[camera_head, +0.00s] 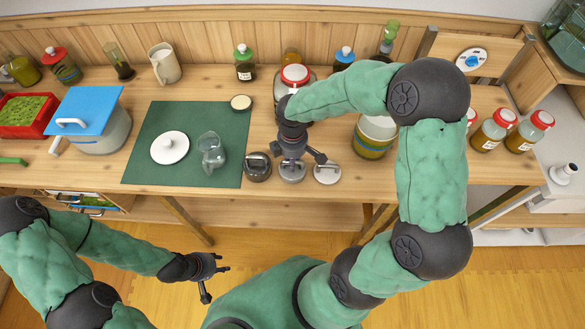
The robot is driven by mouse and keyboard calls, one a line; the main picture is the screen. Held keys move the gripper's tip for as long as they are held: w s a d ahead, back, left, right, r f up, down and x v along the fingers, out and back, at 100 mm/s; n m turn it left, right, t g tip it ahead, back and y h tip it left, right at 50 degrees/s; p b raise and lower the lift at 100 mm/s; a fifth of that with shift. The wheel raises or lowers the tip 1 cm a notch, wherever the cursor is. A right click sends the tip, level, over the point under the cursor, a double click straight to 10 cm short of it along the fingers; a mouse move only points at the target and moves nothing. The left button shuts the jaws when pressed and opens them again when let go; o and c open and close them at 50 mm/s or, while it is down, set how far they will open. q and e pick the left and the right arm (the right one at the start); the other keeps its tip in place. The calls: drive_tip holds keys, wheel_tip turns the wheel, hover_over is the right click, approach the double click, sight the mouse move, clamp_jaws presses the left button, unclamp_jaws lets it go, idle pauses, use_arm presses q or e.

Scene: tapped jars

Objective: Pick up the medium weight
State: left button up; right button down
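Three round weights with handles stand in a row near the front edge of the table. A dark one (258,171) is at the left, a grey one (292,174) is in the middle and a pale one (327,175) is at the right. The middle one looks medium in the row. My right gripper (296,161) is open above the grey weight, with its fingers spread to either side. It partly hides that weight, and I cannot tell whether they touch. My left gripper (215,282) is open and empty in front of the table, over the floor.
A red-lidded jar (294,76) stands behind my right gripper, partly hidden by the arm. A green mat (155,118) left of the weights holds a white lid (170,147) and a glass jug (211,150). A large jar (376,134) stands to the right. Bottles line the back.

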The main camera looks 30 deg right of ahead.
idle(0.3)
wheel_tip(320, 180, up, 4)
drive_tip(key=shift+s+a+r+p, duration=0.1)
drive_tip(key=shift+a+p, duration=0.05)
drive_tip(key=shift+p, duration=0.6)
use_arm(q)
wheel_tip(320, 180, up, 6)
drive_tip(key=p, duration=0.4)
drive_tip(key=shift+f, duration=0.2)
use_arm(e)
drive_tip(key=s+a+r, duration=0.9)
drive_tip(key=shift+s+a, duration=0.25)
drive_tip(key=shift+s, duration=0.05)
